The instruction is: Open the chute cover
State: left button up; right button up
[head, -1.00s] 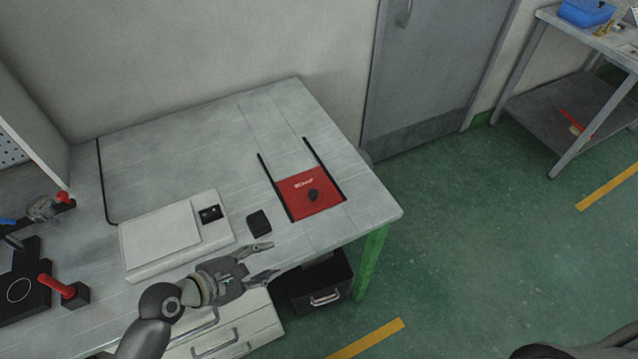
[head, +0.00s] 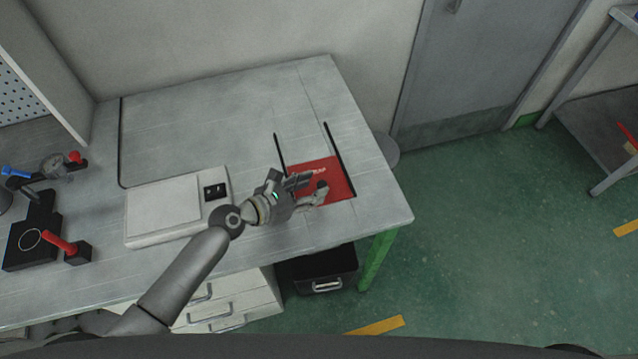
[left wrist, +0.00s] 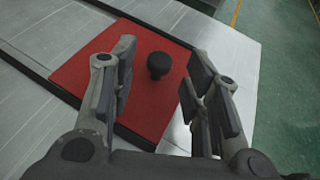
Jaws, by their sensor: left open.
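The red chute cover (head: 338,185) lies between two black rails (head: 339,160) near the right end of the workbench. Its round black knob (left wrist: 159,65) stands upright in the left wrist view. My left gripper (head: 316,187) is over the cover, with its fingers on the knob's side of it. In the left wrist view the open fingers (left wrist: 158,88) are on either side of the knob's line, with a gap to it. The knob lies a little beyond the fingertips' middle. The hand hides part of the cover in the head view. My right gripper is not in view.
The workbench top (head: 220,110) is clear at the back. A white scale (head: 165,208) stands to the left of the cover. A black box (head: 318,270) and white drawers (head: 230,300) are below the bench. Red-handled tooling (head: 72,248) is at the far left.

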aim_at(322, 184)
pick_arm(q)
jog(key=shift+x, duration=1.5)
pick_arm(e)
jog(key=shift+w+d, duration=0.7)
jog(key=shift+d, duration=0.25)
pick_arm(q)
grip_shut()
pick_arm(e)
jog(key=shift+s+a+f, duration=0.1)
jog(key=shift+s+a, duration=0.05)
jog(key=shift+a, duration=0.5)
